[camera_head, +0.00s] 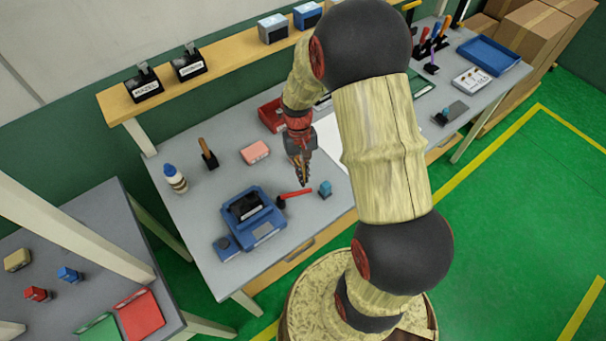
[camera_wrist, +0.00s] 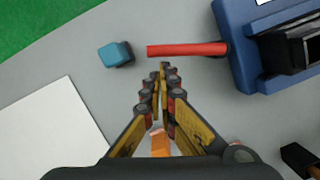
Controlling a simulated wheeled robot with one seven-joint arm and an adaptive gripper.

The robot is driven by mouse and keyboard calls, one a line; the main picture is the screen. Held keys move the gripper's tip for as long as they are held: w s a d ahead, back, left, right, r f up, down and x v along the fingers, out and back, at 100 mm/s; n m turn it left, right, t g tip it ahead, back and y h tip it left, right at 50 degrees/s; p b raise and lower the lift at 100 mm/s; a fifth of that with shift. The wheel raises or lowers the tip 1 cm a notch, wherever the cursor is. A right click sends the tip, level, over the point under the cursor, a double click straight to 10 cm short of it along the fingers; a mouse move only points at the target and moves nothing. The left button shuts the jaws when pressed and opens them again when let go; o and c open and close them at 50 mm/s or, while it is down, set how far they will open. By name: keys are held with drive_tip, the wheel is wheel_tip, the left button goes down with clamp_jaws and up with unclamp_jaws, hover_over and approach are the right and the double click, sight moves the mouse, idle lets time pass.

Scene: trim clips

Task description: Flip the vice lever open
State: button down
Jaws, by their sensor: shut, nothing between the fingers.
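The blue vice (camera_head: 266,232) sits on the grey workbench, with its red lever (camera_head: 294,193) sticking out to the right, roughly level above the bench. In the wrist view the vice (camera_wrist: 237,45) is at the upper right and its lever (camera_wrist: 187,49) points left from it. My gripper (camera_head: 304,181) is over the bench beside the lever. In the wrist view my fingertips (camera_wrist: 164,67) are together, with nothing between them, just below the lever in the picture. I cannot tell whether they touch it.
A small blue block (camera_head: 325,189) stands just past the lever's free end. A pink box (camera_head: 255,152), a wooden-handled tool (camera_head: 208,154) and a bottle (camera_head: 175,178) stand behind the vice. A white sheet (camera_wrist: 45,130) lies flat nearby. The bench front edge is close.

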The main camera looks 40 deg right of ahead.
drive_tip(key=shift+s, duration=0.1)
drive_tip(key=shift+s+m, duration=0.2)
drive_tip(key=shift+m, duration=0.1)
drive_tip(key=shift+s+m+p, duration=0.4)
drive_tip(key=shift+m+p, duration=0.05)
drive_tip(key=shift+m, duration=0.05)
drive_tip(key=shift+s+r+m+y+p, duration=0.1)
drive_tip(key=shift+s+m+y+p, duration=0.4)
drive_tip(key=shift+s+m, duration=0.45)
drive_tip(key=s+m+p, duration=0.1)
drive_tip(key=m, duration=0.1)
drive_tip(key=s+a+m+t+p, duration=0.1)
drive_tip(key=shift+s+a+m, duration=0.1)
drive_tip(key=shift+s+m, duration=0.2)
drive_tip(key=shift+m, duration=0.05)
drive_tip(key=s+m, duration=0.1)
drive_tip(key=a+m+p, duration=0.1)
drive_tip(key=s+a+m, duration=0.1)
drive_tip(key=m, duration=0.1)
drive_tip(key=shift+s+a+t+y+p, duration=0.15)
drive_tip(key=shift+s+t+y+p, duration=0.15)
drive_tip(key=shift+t+y, duration=0.1)
drive_tip(key=shift+s+a+m+t+p, duration=0.25)
drive_tip(key=shift+a+m, duration=0.25)
drive_tip(key=shift+m, duration=0.25)
drive_tip(key=shift+s+a+m+t+p, duration=0.1)
drive_tip(key=shift+s+a+m, duration=0.3)
drive_tip(key=shift+m, duration=0.35)
drive_tip(key=shift+a, duration=0.1)
drive_tip(key=shift+w, duration=0.1)
